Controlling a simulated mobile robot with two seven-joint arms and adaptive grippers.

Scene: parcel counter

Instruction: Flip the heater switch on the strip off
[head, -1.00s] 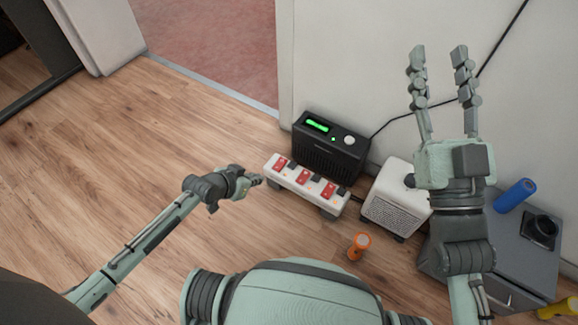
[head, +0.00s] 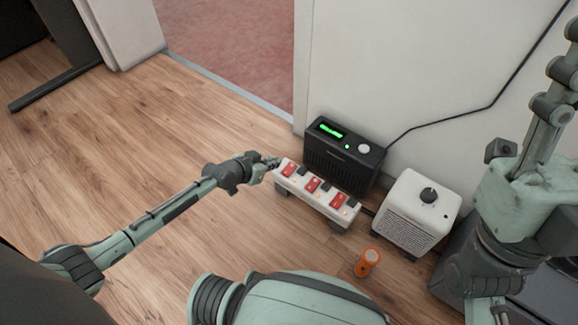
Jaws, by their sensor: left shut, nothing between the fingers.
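The white power strip (head: 325,207) lies on the floor in front of a black device, with three red rocker switches along its top. The rockers are the left switch (head: 288,170), the middle switch (head: 312,185) and the right switch (head: 337,200). Small orange lights show near them; labels are too small to read. My left gripper (head: 273,163) is shut and empty at the strip's left end, close to the left switch; I cannot tell whether it touches.
The black device (head: 343,160) with a green display stands behind the strip. A white box (head: 412,215) with a dark knob and grille stands to its right. An orange cylinder (head: 367,262) stands in front. A grey cabinet (head: 455,262) is at right. Floor at left is clear.

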